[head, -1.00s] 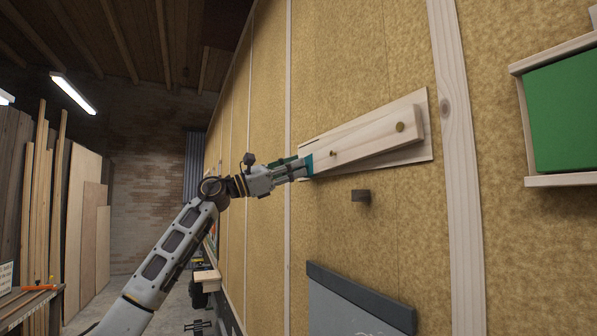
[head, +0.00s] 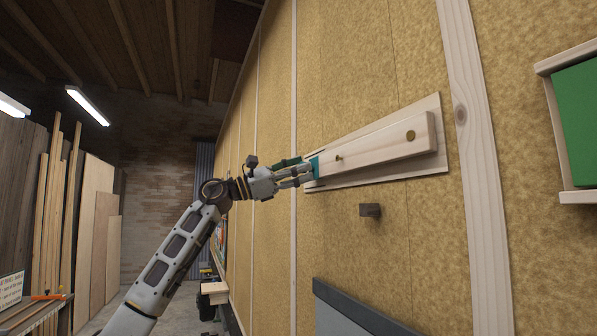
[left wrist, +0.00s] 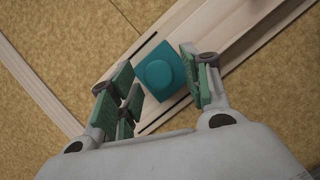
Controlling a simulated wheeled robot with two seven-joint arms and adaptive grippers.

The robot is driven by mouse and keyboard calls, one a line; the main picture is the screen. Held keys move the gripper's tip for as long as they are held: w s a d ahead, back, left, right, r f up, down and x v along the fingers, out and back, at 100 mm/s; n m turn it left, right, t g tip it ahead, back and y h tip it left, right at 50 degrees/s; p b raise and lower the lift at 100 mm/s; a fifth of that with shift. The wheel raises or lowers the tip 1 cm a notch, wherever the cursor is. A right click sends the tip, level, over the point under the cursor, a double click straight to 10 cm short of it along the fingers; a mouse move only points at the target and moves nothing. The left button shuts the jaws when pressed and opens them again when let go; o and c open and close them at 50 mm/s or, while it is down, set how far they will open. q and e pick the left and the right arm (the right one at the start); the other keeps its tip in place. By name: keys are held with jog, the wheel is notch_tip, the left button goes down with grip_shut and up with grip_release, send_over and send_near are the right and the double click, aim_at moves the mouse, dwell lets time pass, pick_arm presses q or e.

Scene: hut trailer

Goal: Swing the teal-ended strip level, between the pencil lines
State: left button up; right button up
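The pale wooden strip (head: 375,147) is fixed to a pale backing board (head: 441,163) on the wall, with a brass bolt (head: 410,136) near its right end. It looks about in line with the board. Its teal end (head: 315,167) is at the left; the left wrist view shows this as a teal block with a round knob (left wrist: 160,72). Short dark pencil lines (left wrist: 140,50) show on the board either side of the block. My right gripper is out of view.
A small dark block (head: 370,210) sticks out of the wall below the strip. A grey panel (head: 345,318) is lower down, and a green-backed wooden frame (head: 574,125) is at the right. The wall around the strip is otherwise mostly clear.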

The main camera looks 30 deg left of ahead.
pick_arm(q)
jog(key=v, duration=1.2)
dwell(0.8)
dwell(0.4)
jog(key=shift+n, duration=0.3)
